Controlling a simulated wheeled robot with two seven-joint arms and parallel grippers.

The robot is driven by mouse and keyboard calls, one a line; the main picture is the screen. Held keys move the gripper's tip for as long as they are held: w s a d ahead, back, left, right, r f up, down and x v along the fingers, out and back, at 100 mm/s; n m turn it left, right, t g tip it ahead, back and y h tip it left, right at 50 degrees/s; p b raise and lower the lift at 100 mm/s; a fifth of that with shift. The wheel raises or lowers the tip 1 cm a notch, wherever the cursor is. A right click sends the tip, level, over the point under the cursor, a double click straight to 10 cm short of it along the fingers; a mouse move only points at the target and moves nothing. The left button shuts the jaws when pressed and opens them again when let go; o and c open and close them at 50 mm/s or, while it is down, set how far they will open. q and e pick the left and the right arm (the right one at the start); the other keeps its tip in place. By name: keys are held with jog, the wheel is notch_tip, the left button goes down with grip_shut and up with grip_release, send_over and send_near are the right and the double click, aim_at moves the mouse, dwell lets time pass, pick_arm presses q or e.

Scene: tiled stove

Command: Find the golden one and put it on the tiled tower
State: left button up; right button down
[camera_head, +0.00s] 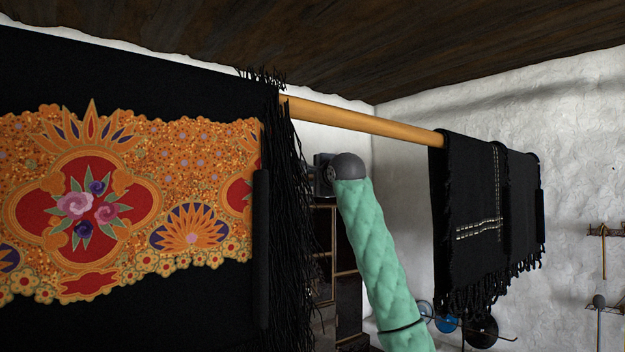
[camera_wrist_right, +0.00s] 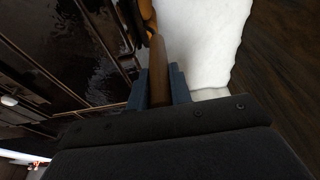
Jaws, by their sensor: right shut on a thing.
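My right gripper (camera_wrist_right: 161,88) has its blue fingers closed on a brown, rod-like thing (camera_wrist_right: 159,62) in the right wrist view. An orange-gold piece (camera_wrist_right: 149,14) shows just beyond its end; I cannot tell whether they are one object. Glossy dark brown tiles (camera_wrist_right: 65,45) of the tiled tower fill the left of that view, beside the gripper. In the head view, part of the dark tiled tower (camera_head: 349,275) shows behind my green right arm. There the right gripper's fingers and the held thing are hidden behind the hanging cloth. My left gripper is not in view.
A black cloth with an orange floral band (camera_head: 200,135) hangs close in front at left, its fringe beside my right wrist. A wooden pole (camera_head: 365,120) runs across to another black fringed cloth (camera_head: 470,220). Dark ceiling is above; pans (camera_head: 447,323) hang low at right.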

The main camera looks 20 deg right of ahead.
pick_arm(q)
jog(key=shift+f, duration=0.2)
pick_arm(e)
jog(key=shift+f, duration=0.2)
dwell(0.3)
jog(key=c, duration=1.2)
grip_release()
jog(key=shift+s+f+b, duration=0.15)
jog(key=shift+s+b, duration=0.3)
jog(key=shift+b, duration=0.15)
jog(key=shift+s+d+f+b, duration=0.1)
jog(key=shift+s+d+b, duration=0.05)
jog(key=shift+s+b, duration=0.8)
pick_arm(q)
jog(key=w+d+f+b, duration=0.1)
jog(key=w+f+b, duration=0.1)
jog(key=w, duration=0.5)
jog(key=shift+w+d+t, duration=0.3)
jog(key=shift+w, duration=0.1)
pick_arm(e)
jog(key=shift+s+d+r, duration=0.15)
jog(key=shift+s, duration=1.1)
jog(key=shift+s+d+r, duration=0.1)
jog(key=shift+s+d, duration=0.05)
jog(key=shift+s, duration=1.1)
